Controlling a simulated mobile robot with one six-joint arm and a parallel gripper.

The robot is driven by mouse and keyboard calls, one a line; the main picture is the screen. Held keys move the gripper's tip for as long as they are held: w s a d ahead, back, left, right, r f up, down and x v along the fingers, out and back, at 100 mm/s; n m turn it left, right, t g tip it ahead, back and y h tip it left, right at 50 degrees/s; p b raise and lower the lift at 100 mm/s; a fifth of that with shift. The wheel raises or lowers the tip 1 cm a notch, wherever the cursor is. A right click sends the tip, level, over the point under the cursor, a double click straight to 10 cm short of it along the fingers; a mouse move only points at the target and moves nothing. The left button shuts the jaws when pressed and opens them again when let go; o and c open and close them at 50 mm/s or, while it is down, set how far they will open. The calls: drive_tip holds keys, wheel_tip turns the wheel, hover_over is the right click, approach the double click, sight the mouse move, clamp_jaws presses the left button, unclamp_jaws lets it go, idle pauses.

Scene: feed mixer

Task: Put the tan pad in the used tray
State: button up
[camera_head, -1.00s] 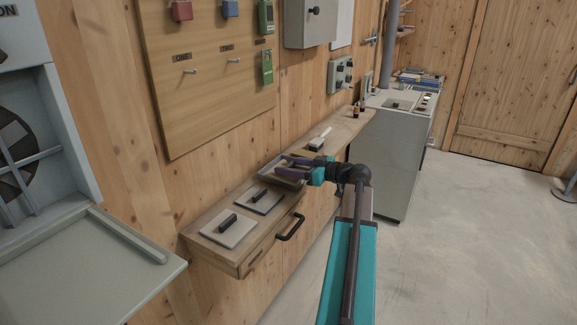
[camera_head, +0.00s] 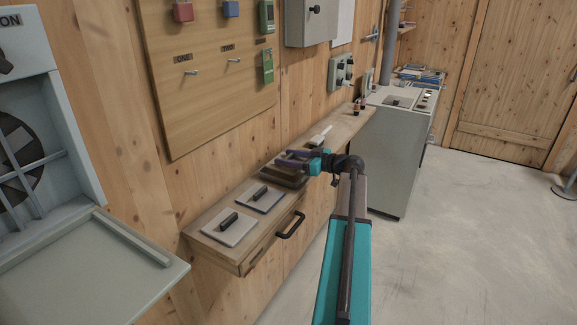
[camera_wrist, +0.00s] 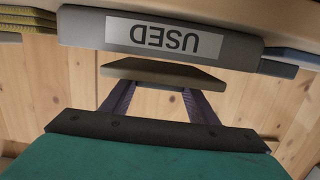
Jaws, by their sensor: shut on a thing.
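The tan pad (camera_wrist: 165,74) is a flat, brownish slab between the fingers of my gripper (camera_wrist: 160,98) in the wrist view. My gripper (camera_head: 288,160) is shut on it. The used tray (camera_wrist: 78,27) is grey and its "USED" label appears upside down just beyond the pad. In the head view the tray (camera_head: 288,181) sits on the wooden shelf, directly under my gripper. The pad is hard to make out there, and I cannot tell whether it touches the tray.
Two grey plates with black handles (camera_head: 229,229) (camera_head: 262,199) lie on the shelf (camera_head: 205,215) left of the tray. A white-handled tool (camera_head: 320,135) and small bottles (camera_head: 360,105) are farther back. A yellowish stack (camera_wrist: 25,30) shows beside the tray.

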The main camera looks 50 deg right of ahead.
drive_tip(key=shift+w+d, duration=0.35)
drive_tip(key=shift+a+f+p, duration=0.1)
drive_tip(key=shift+f+p, duration=0.7)
drive_tip(key=shift+f, duration=1)
drive_tip(key=shift+f+b, duration=0.15)
drive_tip(key=shift+b, duration=0.15)
drive_tip(key=o, duration=1)
drive_tip(key=shift+o, duration=0.2)
drive_tip(key=shift+r+p, duration=0.2)
drive_tip(key=shift+p, duration=0.1)
drive_tip(key=b+v, duration=0.3)
drive_tip(key=v, duration=0.9)
drive_tip(key=shift+s, duration=0.15)
